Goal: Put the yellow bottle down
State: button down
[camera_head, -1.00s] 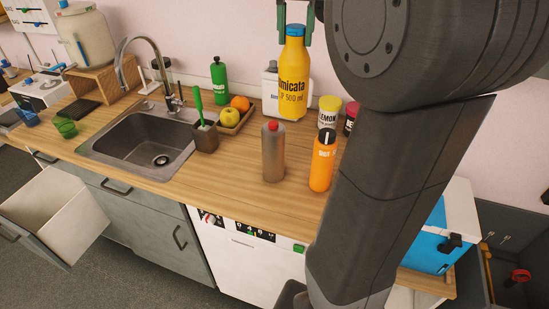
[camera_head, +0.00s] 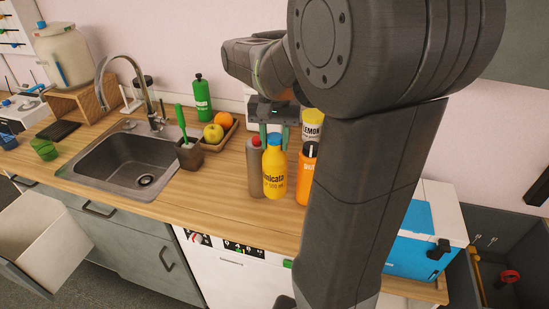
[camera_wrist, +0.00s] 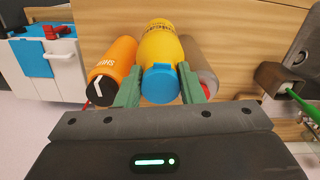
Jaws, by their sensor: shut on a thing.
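The yellow bottle (camera_head: 274,172) with a blue cap is upright over the wooden counter (camera_head: 224,204), between a grey bottle and an orange bottle. My gripper (camera_head: 274,134) is shut on its upper part, with one green finger on each side. In the wrist view the yellow bottle (camera_wrist: 161,52) sits between the finger tips of my gripper (camera_wrist: 160,88). I cannot tell whether its base touches the counter.
The grey bottle (camera_head: 254,175) with a red cap stands close on the left. The orange bottle (camera_head: 303,184) stands close on the right, partly behind my arm. A fruit tray (camera_head: 228,136) and the sink (camera_head: 129,160) lie further left. The counter's front strip is clear.

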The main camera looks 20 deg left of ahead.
aim_at(275, 159)
jog(key=shift+f, duration=3.05)
jog(key=shift+f, duration=0.15)
jog(key=c, duration=0.9)
grip_release()
jog(key=shift+c, duration=0.2)
